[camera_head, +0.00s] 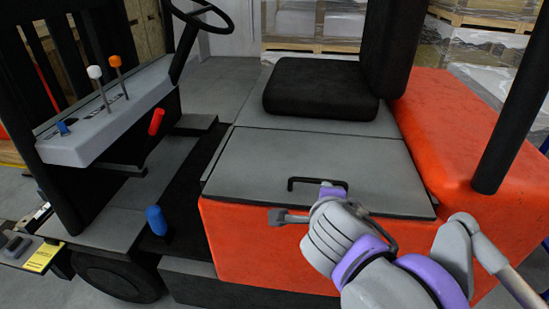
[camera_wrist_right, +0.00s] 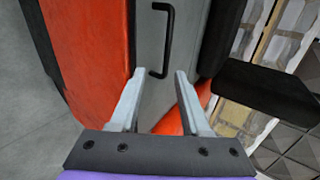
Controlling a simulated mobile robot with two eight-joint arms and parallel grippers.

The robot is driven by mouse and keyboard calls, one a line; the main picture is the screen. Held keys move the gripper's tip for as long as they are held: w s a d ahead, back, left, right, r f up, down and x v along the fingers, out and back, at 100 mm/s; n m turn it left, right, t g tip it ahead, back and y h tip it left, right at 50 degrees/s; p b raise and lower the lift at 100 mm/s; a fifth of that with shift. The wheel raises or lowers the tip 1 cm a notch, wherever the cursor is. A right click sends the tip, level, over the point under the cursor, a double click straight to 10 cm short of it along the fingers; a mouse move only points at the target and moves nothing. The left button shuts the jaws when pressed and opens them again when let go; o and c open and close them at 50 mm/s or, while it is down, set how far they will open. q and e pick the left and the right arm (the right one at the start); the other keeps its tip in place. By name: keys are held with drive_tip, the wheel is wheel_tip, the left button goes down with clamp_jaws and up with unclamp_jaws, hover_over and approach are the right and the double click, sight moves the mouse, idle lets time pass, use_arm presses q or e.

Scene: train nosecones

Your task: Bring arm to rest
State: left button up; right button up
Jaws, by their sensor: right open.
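My right gripper (camera_head: 306,203) comes in from the lower right. It is open and empty, in front of the forklift's grey panel (camera_head: 260,170). A black bar handle (camera_head: 318,180) is fixed to that panel. In the right wrist view the same handle (camera_wrist_right: 170,35) lies beyond the two spread fingertips of my right gripper (camera_wrist_right: 160,74). Its near end shows between them. I cannot tell whether a finger touches the handle. The panel appears closed. My left gripper is not in view.
The forklift has an orange body (camera_head: 250,250), a black seat (camera_head: 320,90), a steering wheel (camera_head: 203,15) and a lever console (camera_head: 100,110). A black post (camera_head: 510,110) stands at the right. Wrapped pallets (camera_head: 310,22) are behind. Grey floor (camera_head: 225,85) shows beyond the forklift.

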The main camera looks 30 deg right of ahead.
drive_tip(key=s+a+f+n+g+y, duration=0.1)
drive_tip(key=s+a+f+n+y, duration=0.1)
drive_tip(key=a+f+n, duration=0.5)
drive_tip(key=s+a+f+n+g+y, duration=0.2)
drive_tip(key=s+f+n+y, duration=0.1)
drive_tip(key=f+n, duration=0.75)
drive_tip(key=s+a+f+n+g+y, duration=0.1)
drive_tip(key=s+a+f+n+y, duration=0.1)
drive_tip(key=a+f+n, duration=0.5)
use_arm(q)
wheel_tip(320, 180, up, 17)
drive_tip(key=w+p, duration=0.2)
drive_tip(key=p, duration=1.3)
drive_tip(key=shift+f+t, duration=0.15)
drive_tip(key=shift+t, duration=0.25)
use_arm(e)
wheel_tip(320, 180, up, 14)
drive_tip(key=w+d+n, duration=0.1)
drive_tip(key=shift+d+n+t, duration=0.35)
drive_tip(key=shift+t, duration=0.05)
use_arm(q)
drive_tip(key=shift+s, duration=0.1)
use_arm(e)
drive_tip(key=shift+f, duration=0.1)
drive_tip(key=shift+w, duration=0.1)
